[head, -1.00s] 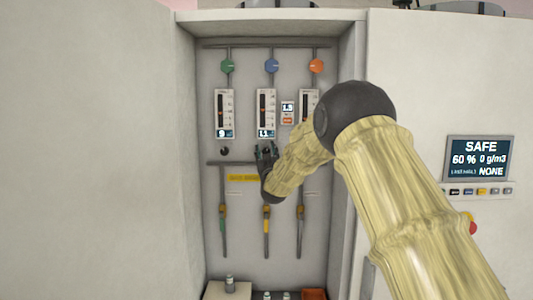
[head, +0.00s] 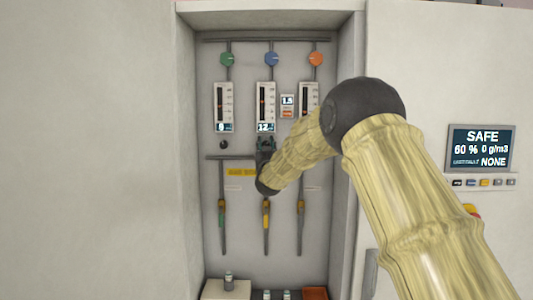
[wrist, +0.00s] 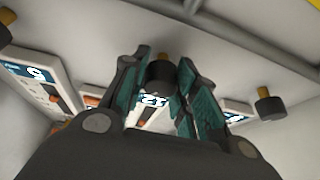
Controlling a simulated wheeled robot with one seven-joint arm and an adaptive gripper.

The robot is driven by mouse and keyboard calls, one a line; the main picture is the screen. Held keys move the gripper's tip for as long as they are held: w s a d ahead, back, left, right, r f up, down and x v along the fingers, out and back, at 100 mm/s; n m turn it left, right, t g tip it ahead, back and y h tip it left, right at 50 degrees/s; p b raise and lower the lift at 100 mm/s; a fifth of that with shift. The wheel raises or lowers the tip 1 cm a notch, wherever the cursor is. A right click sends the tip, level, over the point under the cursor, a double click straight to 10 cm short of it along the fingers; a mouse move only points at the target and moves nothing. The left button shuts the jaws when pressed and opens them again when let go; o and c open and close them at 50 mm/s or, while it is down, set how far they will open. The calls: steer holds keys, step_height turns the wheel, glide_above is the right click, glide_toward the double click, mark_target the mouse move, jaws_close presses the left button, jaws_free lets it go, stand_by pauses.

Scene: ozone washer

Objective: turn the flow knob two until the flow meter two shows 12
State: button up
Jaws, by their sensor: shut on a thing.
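Flow meter two (head: 266,100) is the middle of the three meters in the recessed panel. Its display reads about 12; a digit after it is too small to tell. Flow knob two (wrist: 160,73) is a dark round knob below that meter. In the wrist view it sits between the two teal-padded fingers of my gripper (wrist: 162,82), which are shut on it. In the head view my gripper (head: 265,144) is right under the middle meter and hides the knob.
The left meter (head: 222,106) has its own dark knob (head: 224,145) below it. Another knob (wrist: 269,106) shows at the right in the wrist view. A horizontal pipe and hanging yellow-tipped tubes lie below. The recess walls stand on both sides.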

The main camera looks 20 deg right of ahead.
stand_by(0.4)
steer(key=o, duration=1)
steer(key=shift+s, duration=0.1)
steer(key=v, duration=1.2)
